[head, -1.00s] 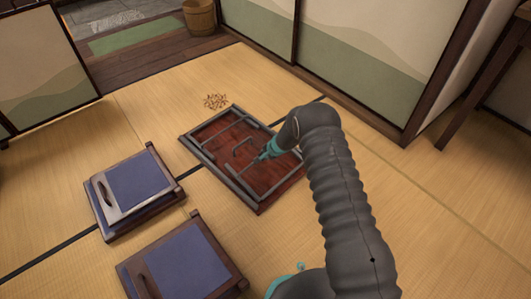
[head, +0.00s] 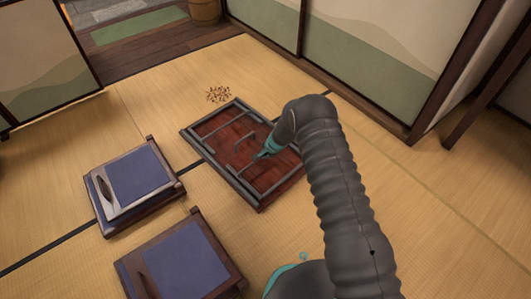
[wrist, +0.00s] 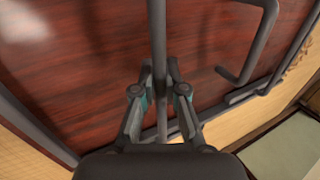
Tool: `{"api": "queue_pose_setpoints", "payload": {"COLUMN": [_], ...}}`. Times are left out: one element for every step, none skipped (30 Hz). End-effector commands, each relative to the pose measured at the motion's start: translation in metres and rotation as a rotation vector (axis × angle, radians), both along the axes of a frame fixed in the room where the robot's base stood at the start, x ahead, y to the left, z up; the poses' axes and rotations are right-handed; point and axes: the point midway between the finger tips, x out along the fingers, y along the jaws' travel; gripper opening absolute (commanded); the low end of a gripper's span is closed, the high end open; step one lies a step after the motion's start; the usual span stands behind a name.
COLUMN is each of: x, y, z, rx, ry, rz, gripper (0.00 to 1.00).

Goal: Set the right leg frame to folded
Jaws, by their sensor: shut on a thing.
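A low table (head: 258,204) with a dark red lacquered underside lies upside down on the tatami. Grey metal leg bars lie low over its underside. My gripper (head: 259,155) reaches in over the table from the right. In the wrist view my gripper (wrist: 160,90) is shut on a grey bar, which I take to be the right leg frame (wrist: 158,35). That bar runs up the picture, close over the red board. A second, bent grey bar (wrist: 243,72) stands to its right, apart from the gripper. My arm hides the table's right side in the head view.
Two blue-cushioned seats, one at left (head: 138,180) and one nearer (head: 185,262), stand on the mat. A small brown scatter (head: 218,94) lies beyond the table. Sliding panels (head: 365,75) and a dark post (head: 482,75) bound the back right.

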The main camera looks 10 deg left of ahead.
Motion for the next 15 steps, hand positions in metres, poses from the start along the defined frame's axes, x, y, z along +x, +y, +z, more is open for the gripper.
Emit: {"api": "queue_pose_setpoints", "payload": {"x": [0.0001,-0.0004,-0.0009,-0.0013,-0.0016,-0.0023,-0.0024,-0.0027,-0.0030,-0.0032,-0.0033,-0.0034,-0.0035,-0.0036,-0.0036], "y": [0.0016,0.0016,0.0017,0.0017,0.0019,0.0022,0.0023,0.0024,0.0024,0.0024,0.0025,0.0026,0.0026,0.0026,0.0025], "z": [0.0003,-0.0002,-0.0006,-0.0010,-0.0013,-0.0017,-0.0020,-0.0022,-0.0026,-0.0028,-0.0030,-0.0032,-0.0034,-0.0035,-0.0036], "rx": [0.001,0.001,0.001,0.001,0.001,0.002,0.002,0.001,0.000,0.000,0.000,0.000,0.000,0.000,0.000], "ry": [-0.004,-0.004,-0.004,-0.004,-0.004,-0.004,-0.005,-0.005,-0.005,-0.005,-0.005,-0.005,-0.005,-0.005,-0.005], "rz": [0.000,0.001,0.001,0.001,0.001,0.001,0.000,0.001,0.001,0.001,0.001,0.001,0.001,0.001,0.001], "gripper": [0.00,0.00,0.00,0.00,0.00,0.00,0.00,0.00,0.00,0.00,0.00,0.00,0.00,0.00,0.00]}}
